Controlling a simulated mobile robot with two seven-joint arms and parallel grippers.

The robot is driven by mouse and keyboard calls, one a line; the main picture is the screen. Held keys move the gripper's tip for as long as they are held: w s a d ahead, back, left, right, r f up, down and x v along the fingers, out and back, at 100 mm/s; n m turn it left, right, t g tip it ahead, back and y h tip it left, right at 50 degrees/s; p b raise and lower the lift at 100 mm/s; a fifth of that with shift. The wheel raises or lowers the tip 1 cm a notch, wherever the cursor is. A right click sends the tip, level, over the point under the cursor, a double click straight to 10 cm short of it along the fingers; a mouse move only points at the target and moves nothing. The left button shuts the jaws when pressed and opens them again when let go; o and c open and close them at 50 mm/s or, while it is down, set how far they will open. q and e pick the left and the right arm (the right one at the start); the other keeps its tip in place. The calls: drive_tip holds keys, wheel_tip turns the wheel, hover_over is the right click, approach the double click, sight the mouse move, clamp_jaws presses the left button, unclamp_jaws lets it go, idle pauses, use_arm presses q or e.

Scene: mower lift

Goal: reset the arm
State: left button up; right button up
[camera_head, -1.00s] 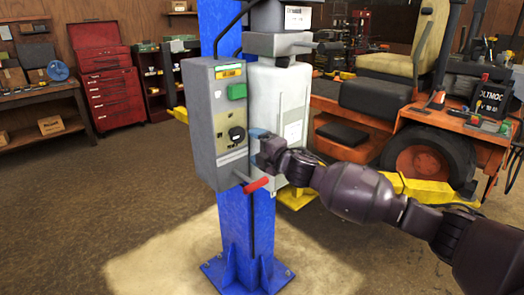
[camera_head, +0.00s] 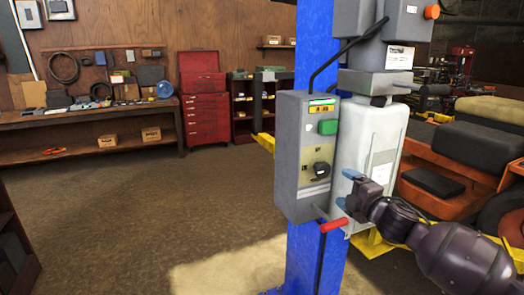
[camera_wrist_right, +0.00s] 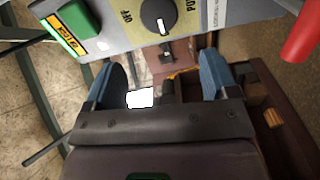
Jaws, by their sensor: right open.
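My right arm (camera_head: 455,255) reaches in from the right. My right gripper (camera_head: 346,188) is open and empty, with blue fingertips, beside the right edge of the grey control box (camera_head: 293,180) on the blue post (camera_head: 308,265). In the right wrist view the fingers (camera_wrist_right: 165,72) are spread apart below the box face, with nothing between them. The box has a green button (camera_head: 328,127) and a black knob (camera_head: 321,169), which also shows in the wrist view (camera_wrist_right: 158,15). A red-handled lever (camera_head: 334,225) sits just below the gripper. My left gripper is out of view.
A white tank (camera_head: 368,150) stands right of the box, close behind the gripper. An orange mower (camera_head: 440,200) with black seats is at the right. A red tool chest (camera_head: 206,118) and a workbench (camera_head: 60,120) line the back wall. The floor at left is clear.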

drive_tip(key=s+a+f+m+h, duration=0.1)
drive_tip(key=s+a+f+m, duration=0.2)
drive_tip(key=s+f+m, duration=0.85)
drive_tip(key=s+d+f+m+g+h, duration=0.2)
drive_tip(key=s+f+m, duration=0.2)
drive_tip(key=s+f, duration=0.7)
drive_tip(key=s+d+f+m+g+h, duration=0.2)
drive_tip(key=s+f+m+g+h, duration=0.1)
drive_tip(key=s+f, duration=0.7)
drive_tip(key=s+m, duration=0.1)
drive_tip(key=s, duration=0.3)
drive_tip(key=shift+s+d+f, duration=0.15)
drive_tip(key=shift+s+f, duration=0.2)
drive_tip(key=shift+f, duration=0.05)
drive_tip(key=shift+m, duration=0.25)
